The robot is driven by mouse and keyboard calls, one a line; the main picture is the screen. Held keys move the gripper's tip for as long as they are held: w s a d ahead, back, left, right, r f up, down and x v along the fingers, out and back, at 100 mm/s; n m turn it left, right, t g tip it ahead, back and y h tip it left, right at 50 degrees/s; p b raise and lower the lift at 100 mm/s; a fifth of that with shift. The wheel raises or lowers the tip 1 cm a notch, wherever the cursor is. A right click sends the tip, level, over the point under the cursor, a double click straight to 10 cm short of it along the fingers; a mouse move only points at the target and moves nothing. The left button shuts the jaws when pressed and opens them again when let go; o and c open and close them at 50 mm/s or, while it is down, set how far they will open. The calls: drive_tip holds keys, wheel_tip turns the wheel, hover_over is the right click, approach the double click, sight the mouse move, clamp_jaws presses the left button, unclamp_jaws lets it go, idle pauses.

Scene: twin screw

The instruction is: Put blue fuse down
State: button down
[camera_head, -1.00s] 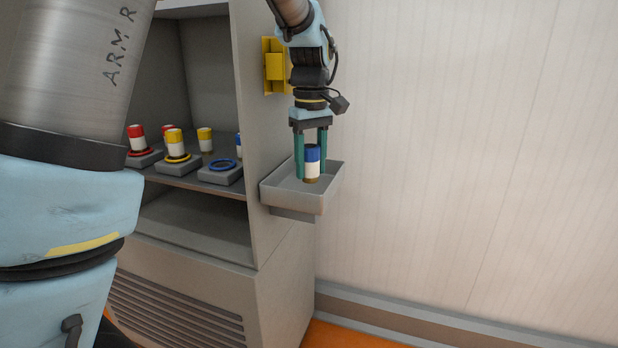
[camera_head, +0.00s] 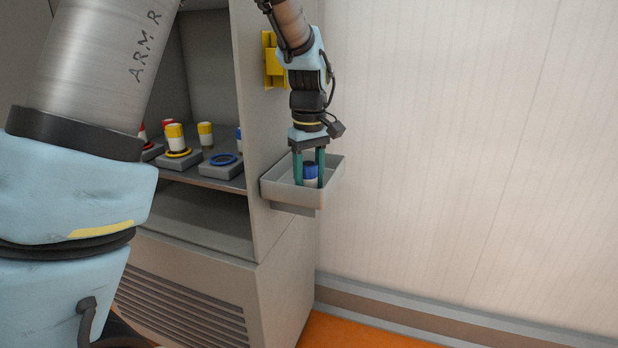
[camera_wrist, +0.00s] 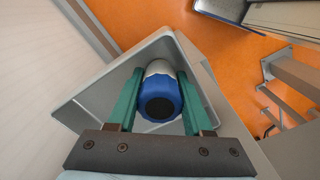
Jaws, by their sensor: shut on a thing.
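The blue fuse (camera_head: 310,171) has a blue cap and a white body. It is upright inside the grey tray (camera_head: 327,191) on the side of the cabinet. My gripper (camera_head: 309,184) points down into the tray with its two green fingers on either side of the fuse, shut on it. In the wrist view the fuse (camera_wrist: 159,98) shows from above, cap toward the camera, between the fingers, with the tray (camera_wrist: 95,98) around it. The fuse's lower end is hidden by the tray's front wall, so I cannot tell whether it touches the tray floor.
The open cabinet shelf at left holds a grey base with a blue ring (camera_head: 223,160), empty, and a yellow-capped fuse (camera_head: 175,138) on a yellow-ringed base. Another yellow-capped fuse (camera_head: 205,134) stands behind. A yellow bracket (camera_head: 273,62) is on the cabinet side above the tray.

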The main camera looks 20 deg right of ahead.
sight(309, 164)
drive_tip(key=shift+f, duration=0.15)
drive_tip(key=c, duration=0.6)
unclamp_jaws()
wheel_tip(309, 164, up, 13)
drive_tip(key=shift+r+b, duration=0.15)
drive_tip(key=shift+b, duration=0.25)
